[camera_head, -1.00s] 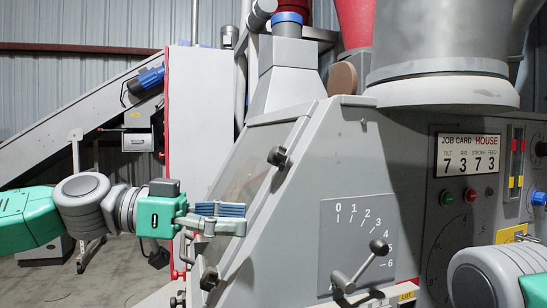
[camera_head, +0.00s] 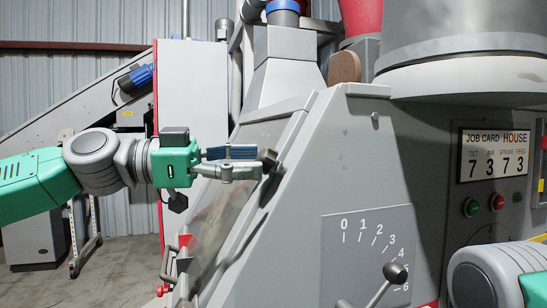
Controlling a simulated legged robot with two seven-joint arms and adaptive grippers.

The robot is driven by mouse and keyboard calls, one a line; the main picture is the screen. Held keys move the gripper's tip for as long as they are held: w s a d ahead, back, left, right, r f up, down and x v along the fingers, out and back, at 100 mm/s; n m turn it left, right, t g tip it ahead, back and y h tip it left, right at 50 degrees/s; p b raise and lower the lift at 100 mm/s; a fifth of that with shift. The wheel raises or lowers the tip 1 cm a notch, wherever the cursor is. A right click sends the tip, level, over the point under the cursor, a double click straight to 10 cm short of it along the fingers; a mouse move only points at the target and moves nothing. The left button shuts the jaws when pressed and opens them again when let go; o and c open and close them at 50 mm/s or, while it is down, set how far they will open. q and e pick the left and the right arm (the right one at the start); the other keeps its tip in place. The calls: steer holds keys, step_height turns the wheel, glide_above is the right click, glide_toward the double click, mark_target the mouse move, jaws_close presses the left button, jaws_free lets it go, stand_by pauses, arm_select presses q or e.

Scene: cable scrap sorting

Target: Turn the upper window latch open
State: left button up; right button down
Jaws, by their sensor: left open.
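The upper window latch (camera_head: 268,157) is a small dark knob on the sloped edge of the grey machine's window frame. The window (camera_head: 222,212) is a tilted, dull pane left of that frame. My left gripper (camera_head: 257,162) comes in from the left with its fingers level, one blue-grey and one pale grey. It is open, with its fingertips at the latch, overlapping it in the picture. I cannot tell whether the fingers touch the latch or straddle it. My right arm (camera_head: 498,278) shows at the lower right, but its gripper is out of view.
The grey machine body (camera_head: 330,155) fills the middle and right. A numbered scale plate (camera_head: 368,255) with a ball-ended lever (camera_head: 395,272) is on its front. A job card (camera_head: 495,155) reads 7 3 7 3. A sloped conveyor (camera_head: 90,105) stands behind at left.

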mark_target(268, 160)
arm_select(q)
steer(key=shift+d, duration=0.8)
steer(key=shift+w+d, duration=0.1)
steer(key=shift+d, duration=0.05)
steer(key=shift+w+a, duration=0.2)
steer(key=shift+a, duration=0.05)
steer(key=shift+d, duration=0.6)
steer(key=shift+c, duration=0.8)
steer(key=shift+d, duration=0.35)
steer(key=c, duration=1.1)
steer(key=shift+o, duration=0.2)
arm_select(e)
steer(key=shift+a+r, duration=0.25)
steer(key=shift+r, duration=0.05)
arm_select(q)
steer(key=shift+a, duration=0.1)
